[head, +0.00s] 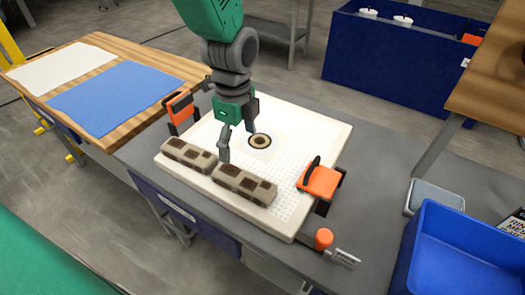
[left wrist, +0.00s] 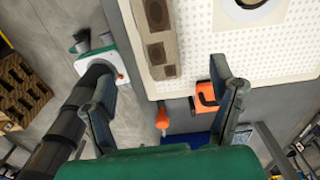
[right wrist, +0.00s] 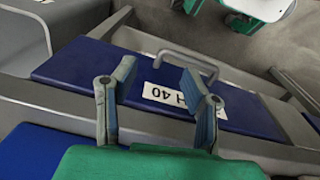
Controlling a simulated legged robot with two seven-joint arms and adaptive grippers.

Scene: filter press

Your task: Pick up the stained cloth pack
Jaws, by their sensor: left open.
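The stained cloth pack shows in the head view as two beige lengths with dark brown patches, a left one (head: 190,156) and a right one (head: 244,185). They lie end to end along the near edge of a white perforated filter plate (head: 310,140). One length also shows in the left wrist view (left wrist: 157,40). My left gripper (head: 238,140) is open and empty, pointing down over the plate. One finger is beside the gap between the lengths; contact cannot be told. My right gripper (right wrist: 158,72) is open and empty, over a blue labelled panel, outside the head view.
Orange clamps stand at the plate's left (head: 181,108) and right (head: 321,181). An orange-ended tool (head: 324,239) lies on the grey table. A blue bin (head: 460,250) is at front right. A wooden table (head: 110,90) at left holds blue (head: 115,95) and white sheets.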

